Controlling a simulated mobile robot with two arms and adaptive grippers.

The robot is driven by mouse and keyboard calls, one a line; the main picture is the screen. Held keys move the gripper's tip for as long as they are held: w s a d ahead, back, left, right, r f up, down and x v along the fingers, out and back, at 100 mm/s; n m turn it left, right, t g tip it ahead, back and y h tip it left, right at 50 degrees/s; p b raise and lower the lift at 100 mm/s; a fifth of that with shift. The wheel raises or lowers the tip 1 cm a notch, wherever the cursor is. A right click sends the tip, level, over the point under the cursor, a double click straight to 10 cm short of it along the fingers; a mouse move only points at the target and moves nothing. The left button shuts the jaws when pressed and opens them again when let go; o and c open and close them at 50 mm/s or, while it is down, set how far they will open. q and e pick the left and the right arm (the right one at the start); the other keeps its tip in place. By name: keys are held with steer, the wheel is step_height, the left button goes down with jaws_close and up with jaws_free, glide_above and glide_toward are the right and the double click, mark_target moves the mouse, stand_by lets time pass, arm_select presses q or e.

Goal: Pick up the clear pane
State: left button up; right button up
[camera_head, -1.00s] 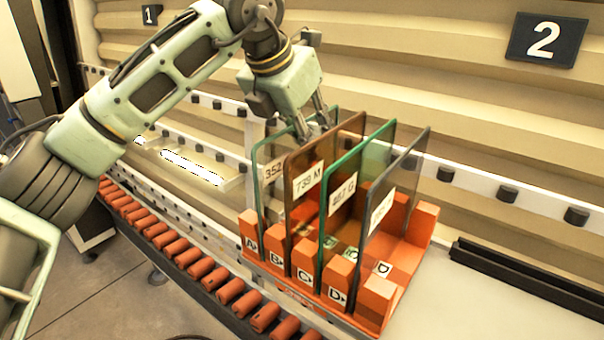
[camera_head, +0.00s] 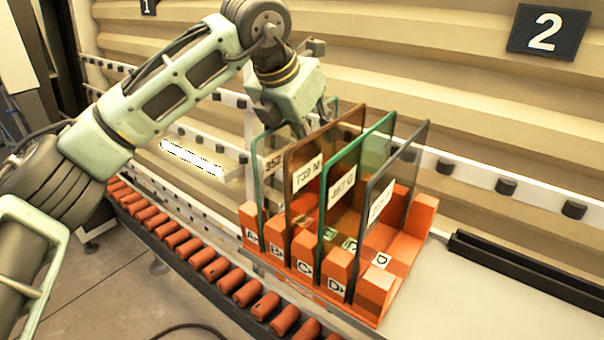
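The clear pane (camera_head: 271,165), thin with a green edge and a label starting 352, stands upright in slot A of the orange rack (camera_head: 372,290), the leftmost of the panes. My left gripper (camera_head: 313,122) is at its top edge, with two fingers pointing down and spread apart. I cannot tell whether the fingers touch the pane. The amber pane (camera_head: 300,205) labelled 739 M stands close beside it in slot B and hides much of the clear pane. My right gripper is out of view.
A green-tinted pane (camera_head: 340,195) and a dark-edged grey pane (camera_head: 375,225) stand in slots C and D. A conveyor with orange rollers (camera_head: 215,268) runs in front. A rail with black knobs (camera_head: 506,187) runs behind. A pale surface (camera_head: 480,300) lies clear at the right.

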arm_select(q)
steer(key=shift+c, duration=0.3)
jaws_close()
stand_by(0.6)
steer(key=shift+r, duration=0.1)
